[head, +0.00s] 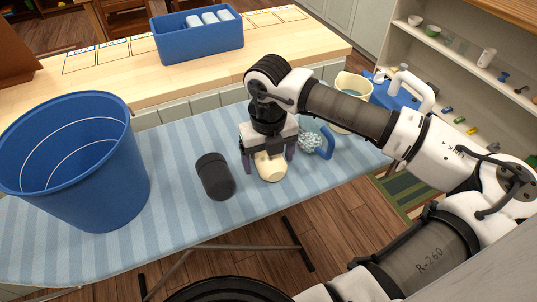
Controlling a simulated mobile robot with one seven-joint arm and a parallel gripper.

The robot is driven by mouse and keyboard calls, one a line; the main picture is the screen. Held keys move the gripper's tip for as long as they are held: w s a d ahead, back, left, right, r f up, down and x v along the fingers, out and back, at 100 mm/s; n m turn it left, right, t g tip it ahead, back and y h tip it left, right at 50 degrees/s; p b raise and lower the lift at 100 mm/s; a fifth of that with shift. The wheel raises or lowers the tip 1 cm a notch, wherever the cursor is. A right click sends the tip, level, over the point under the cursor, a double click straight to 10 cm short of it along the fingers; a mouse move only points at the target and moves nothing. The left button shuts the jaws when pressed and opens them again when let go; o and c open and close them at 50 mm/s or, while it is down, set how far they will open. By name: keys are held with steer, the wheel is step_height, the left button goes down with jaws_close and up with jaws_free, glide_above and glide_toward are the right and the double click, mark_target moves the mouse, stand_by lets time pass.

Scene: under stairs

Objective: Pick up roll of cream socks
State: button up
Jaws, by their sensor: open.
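The roll of cream socks (270,168) lies on the blue striped ironing board (205,131), near the middle of the head view. My gripper (268,164) points down over it. Its two fingers stand apart, one on the left side and one on the right side of the roll. The upper part of the roll is hidden behind the gripper. I cannot tell whether either finger touches it.
A dark grey roll (215,177) lies close on the left. A blue-handled brush (318,143) and a cream jug (351,90) are close on the right. A large blue bucket (75,165) stands at the left. A blue bin (199,40) sits on the wooden counter behind.

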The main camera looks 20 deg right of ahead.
steer(key=shift+f, duration=0.15)
steer(key=c, duration=1.1)
steer(key=shift+o, duration=0.2)
step_height(320, 180, up, 10)
steer(key=shift+r+b, duration=0.1)
steer(key=shift+b, duration=0.95)
steer(key=o, duration=0.4)
steer(key=c, duration=0.8)
